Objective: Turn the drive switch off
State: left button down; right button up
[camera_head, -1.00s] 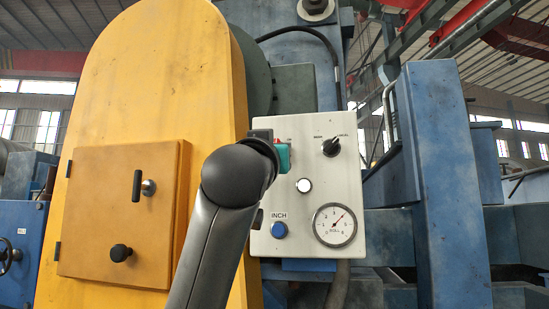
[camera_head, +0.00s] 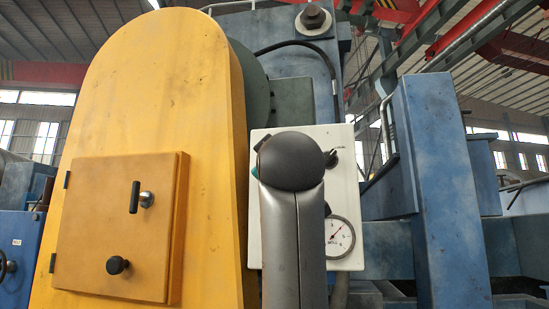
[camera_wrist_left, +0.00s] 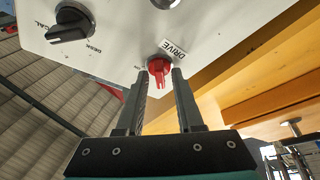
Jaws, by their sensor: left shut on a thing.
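The drive switch (camera_wrist_left: 159,66) is a red knob beside a "DRIVE" label on a white control panel (camera_wrist_left: 115,50), seen in the left wrist view. My left gripper (camera_wrist_left: 160,73) is shut on its red handle, with one dark finger on each side. In the head view the white panel (camera_head: 347,190) stands right of a yellow housing. My dark grey arm covers its left and middle parts, so the drive switch and my fingertips are hidden there. My right gripper is in neither view.
A black selector knob (camera_wrist_left: 70,22) is on the same panel, as is a round dial gauge (camera_head: 339,236), partly covered by my arm. The yellow housing (camera_head: 150,110) stands close on the left. A blue column (camera_head: 437,180) stands to the right.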

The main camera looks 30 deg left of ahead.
pick_arm(q)
jog(key=shift+n, duration=0.4)
jog(key=c, duration=0.9)
grip_release()
jog(key=b+v, duration=0.5)
jog(key=v, duration=1)
jog(key=shift+s+d, duration=0.1)
